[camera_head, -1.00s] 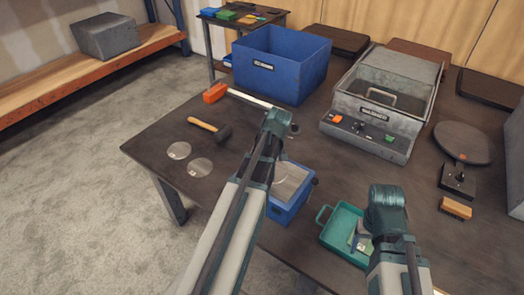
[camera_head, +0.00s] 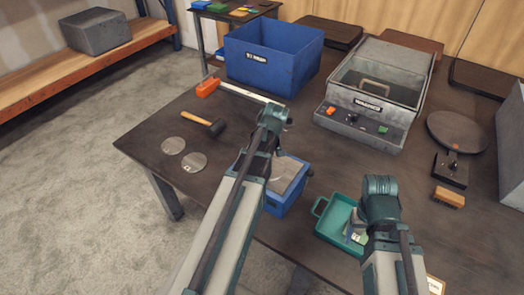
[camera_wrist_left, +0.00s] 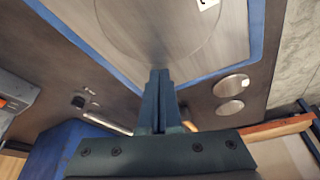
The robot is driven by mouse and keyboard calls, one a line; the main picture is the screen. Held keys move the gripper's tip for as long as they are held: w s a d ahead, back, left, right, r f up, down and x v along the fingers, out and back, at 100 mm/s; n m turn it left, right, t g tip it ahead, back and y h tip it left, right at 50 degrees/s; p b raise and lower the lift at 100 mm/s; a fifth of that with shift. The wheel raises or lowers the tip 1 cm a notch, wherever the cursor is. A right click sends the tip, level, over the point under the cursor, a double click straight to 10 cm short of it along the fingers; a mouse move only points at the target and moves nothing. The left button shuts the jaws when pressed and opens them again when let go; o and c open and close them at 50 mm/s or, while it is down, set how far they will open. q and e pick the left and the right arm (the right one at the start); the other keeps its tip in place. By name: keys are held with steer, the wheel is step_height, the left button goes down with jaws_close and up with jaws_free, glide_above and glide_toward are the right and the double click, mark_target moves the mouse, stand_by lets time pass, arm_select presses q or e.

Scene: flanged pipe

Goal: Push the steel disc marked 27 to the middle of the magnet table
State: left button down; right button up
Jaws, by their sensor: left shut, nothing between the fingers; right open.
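The magnet table is the low blue box with a brushed steel top (camera_head: 284,205). In the left wrist view its blue rim (camera_wrist_left: 213,76) and steel plate fill the upper part. A large flat steel disc (camera_wrist_left: 150,22) lies on that plate, cut off by the picture's top edge. A white label with a dark mark shows on it; I cannot read the number. My left gripper (camera_wrist_left: 160,75) is shut and empty, its tips at the disc's near edge; I cannot tell if they touch. In the head view my left arm partly hides the magnet table. My right gripper (camera_head: 372,222) is open, over the green tray (camera_head: 322,225), fingers mostly hidden.
Two smaller discs (camera_head: 173,146) (camera_head: 194,162) and a hammer (camera_head: 205,123) lie left. A big blue bin (camera_head: 273,58) and a grey machine (camera_head: 373,100) stand behind. A brush (camera_head: 449,197) and round plate (camera_head: 457,132) are right. The left front table area is bare.

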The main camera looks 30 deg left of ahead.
arm_select(q)
steer(key=w+a, duration=0.2)
steer(key=a, duration=0.1)
steer(key=p+v, duration=0.9)
steer(key=v, duration=0.1)
arm_select(e)
step_height(320, 180, up, 10)
steer(key=shift+a+f, duration=0.25)
steer(key=shift+a, duration=0.15)
arm_select(q)
steer(key=shift+s, duration=0.15)
